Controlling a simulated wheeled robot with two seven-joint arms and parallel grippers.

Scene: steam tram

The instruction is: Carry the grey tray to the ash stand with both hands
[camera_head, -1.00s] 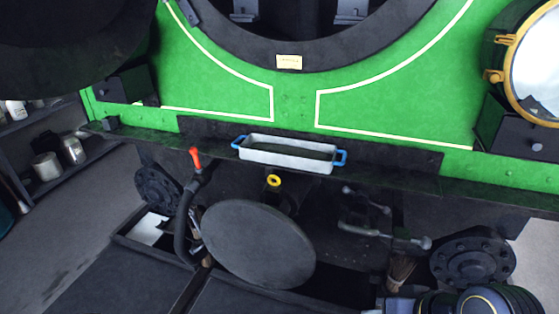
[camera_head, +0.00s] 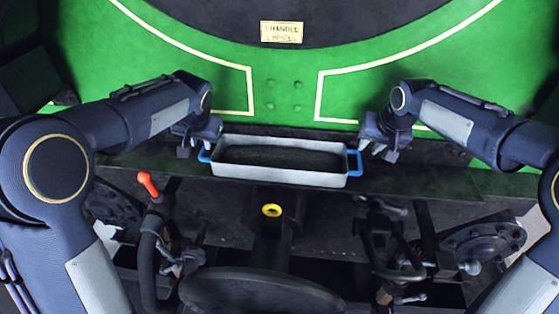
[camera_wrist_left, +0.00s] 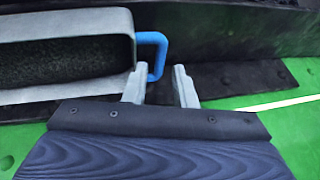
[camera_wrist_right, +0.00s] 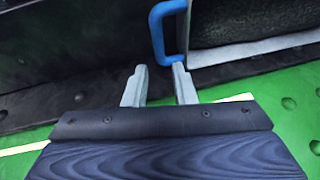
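The grey tray (camera_head: 279,177) rests on the ledge at the foot of the green front, with dark granular ash-like stuff inside. It has a blue handle at each end: the left one (camera_head: 204,156) and the right one (camera_head: 355,162). My left gripper (camera_wrist_left: 158,78) is open and empty, its fingertips just short of the left handle (camera_wrist_left: 161,50). My right gripper (camera_wrist_right: 158,76) is open and empty, its fingertips close to the right handle (camera_wrist_right: 157,35). Whether any finger touches a handle, I cannot tell. I cannot identify the ash stand for sure; a dark round top (camera_head: 262,292) shows below.
A hose with a red end (camera_head: 148,184) rises at left below the ledge. A yellow ring (camera_head: 271,210) sits on a dark fitting under the tray. A label plate (camera_head: 281,32) is above.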

